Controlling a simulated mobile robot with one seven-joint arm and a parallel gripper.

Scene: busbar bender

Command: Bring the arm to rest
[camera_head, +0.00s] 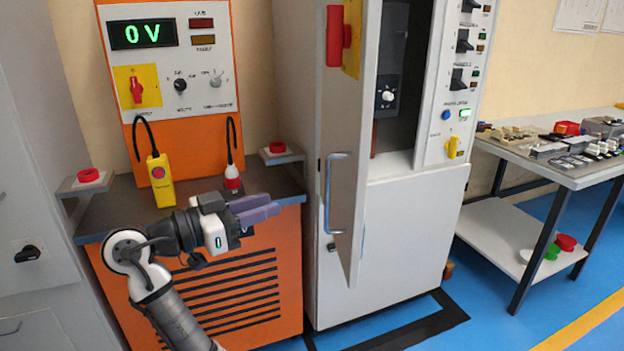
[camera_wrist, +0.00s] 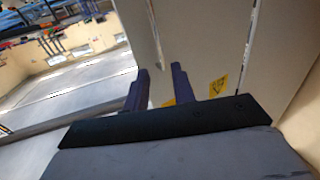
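My gripper (camera_head: 272,205) is at the end of my arm, in front of the orange bench cabinet (camera_head: 290,235) in the head view. Its two purple fingers point right, toward the open grey cabinet door (camera_head: 345,215). In the wrist view the fingers of my gripper (camera_wrist: 161,75) stand apart with a gap between them. Nothing is held between them. A pale panel with yellow warning labels (camera_wrist: 218,87) shows beyond the fingertips.
A yellow tester (camera_head: 160,182) and a red-and-white probe (camera_head: 232,181) stand on the bench top. Red buttons (camera_head: 88,175) (camera_head: 277,147) sit on side shelves. A table (camera_head: 575,175) with small parts is at the right. Blue floor lies open before it.

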